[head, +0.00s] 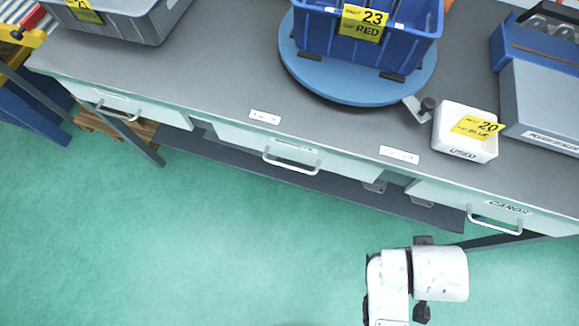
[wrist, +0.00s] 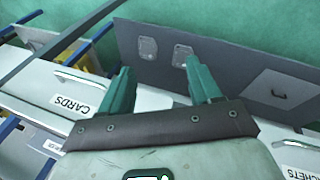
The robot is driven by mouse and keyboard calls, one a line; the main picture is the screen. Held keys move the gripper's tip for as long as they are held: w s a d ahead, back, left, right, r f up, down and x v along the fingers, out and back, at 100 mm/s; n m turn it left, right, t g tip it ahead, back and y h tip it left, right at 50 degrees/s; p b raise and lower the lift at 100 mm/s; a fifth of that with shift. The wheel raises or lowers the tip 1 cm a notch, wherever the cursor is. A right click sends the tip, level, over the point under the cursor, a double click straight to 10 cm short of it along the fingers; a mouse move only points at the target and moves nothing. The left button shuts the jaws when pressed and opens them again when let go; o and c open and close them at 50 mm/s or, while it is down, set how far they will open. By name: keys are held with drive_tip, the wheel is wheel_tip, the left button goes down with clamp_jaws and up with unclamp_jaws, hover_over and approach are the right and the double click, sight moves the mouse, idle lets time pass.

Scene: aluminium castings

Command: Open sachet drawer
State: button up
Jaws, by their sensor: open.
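The sachet drawer (head: 330,162) is the middle drawer under the bench in the head view and appears shut. Its pale bar handle (head: 290,163) is at its front; its label is too small to read there. In the head view my arm's white links are at the lower right, in front of the bench; the fingers cannot be made out there.
The cards drawer (head: 508,207) is on the right; its handle (wrist: 84,77) shows in the wrist view. Another drawer (head: 125,104) is on the left. A blue bin (head: 310,38) on a turntable (head: 310,76) and a white box (head: 455,143) stand on the bench. The green floor in front is clear.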

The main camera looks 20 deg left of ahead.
drive_tip(key=w+a+f+n+t+b, duration=0.1)
drive_tip(key=a, duration=0.1)
drive_tip(key=w+a+f+n+t+h+b, duration=0.1)
drive_tip(key=w+a+f+b, duration=0.1)
drive_tip(key=a, duration=0.1)
drive_tip(key=w+a+f+n+t+b, duration=0.1)
drive_tip(key=w+a+n, duration=0.1)
drive_tip(key=shift+w+a+f+h, duration=0.15)
drive_tip(key=shift+w+f+h, duration=0.05)
drive_tip(key=shift+w+h, duration=0.1)
drive_tip(key=c, duration=0.3)
drive_tip(key=a+n+t+b, duration=0.1)
drive_tip(key=a, duration=0.2)
drive_tip(key=w+a+n+t+b, duration=0.1)
drive_tip(key=a+t+b, duration=0.1)
drive_tip(key=a, duration=0.1)
drive_tip(key=w+a+n+t+b, duration=0.1)
drive_tip(key=a+n+b, duration=0.1)
drive_tip(key=a, duration=0.2)
drive_tip(key=shift+f+t, duration=0.3)
drive_tip(key=shift+c, duration=1.4)
drive_tip(key=n+t+y+b, duration=0.4)
drive_tip(key=n+t+b, duration=0.1)
drive_tip(key=n, duration=0.2)
approach(291, 167)
drive_tip(key=x, duration=1)
drive_tip(key=shift+w+f, duration=0.1)
drive_tip(key=shift+f, duration=0.2)
drive_tip(key=shift+c, duration=0.3)
clamp_jaws()
